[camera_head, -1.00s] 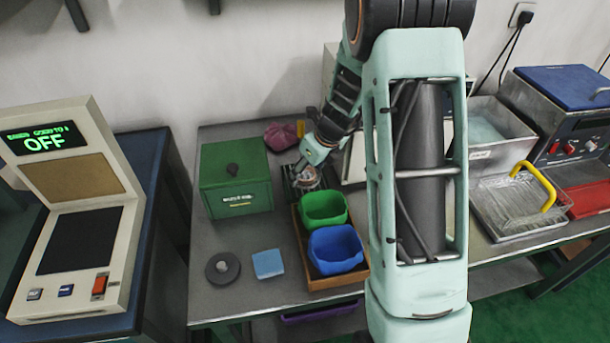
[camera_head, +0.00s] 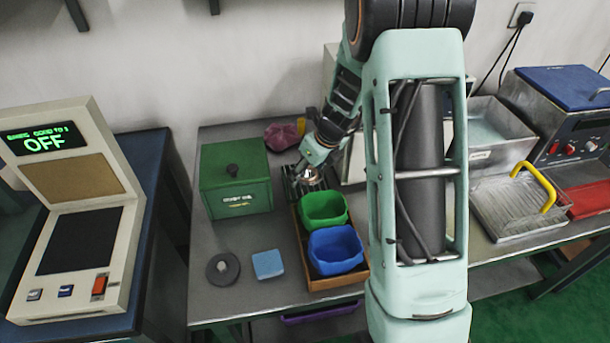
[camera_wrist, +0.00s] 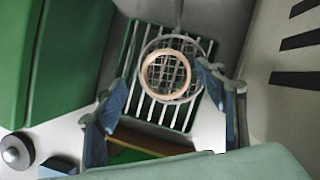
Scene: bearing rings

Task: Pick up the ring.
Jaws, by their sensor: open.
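The ring (camera_wrist: 152,86) is a copper-coloured band. In the wrist view it lies in or on a round wire-mesh basket (camera_wrist: 190,92), which sits over a green rack with pale bars (camera_wrist: 139,104). My gripper (camera_wrist: 162,88) is open, with its blue-padded fingers apart, one on each side of the ring in the picture; I see no contact with it. In the head view my gripper (camera_head: 311,166) is at the back of the bench over the small basket (camera_head: 309,182). The ring is too small to make out clearly there.
A green box with a knob (camera_head: 236,185) stands close left of the rack. A wooden tray (camera_head: 338,281) holding a green bin (camera_head: 325,207) and a blue bin (camera_head: 335,250) lies in front. A grey disc (camera_head: 222,269) and blue block (camera_head: 268,264) lie at the front left.

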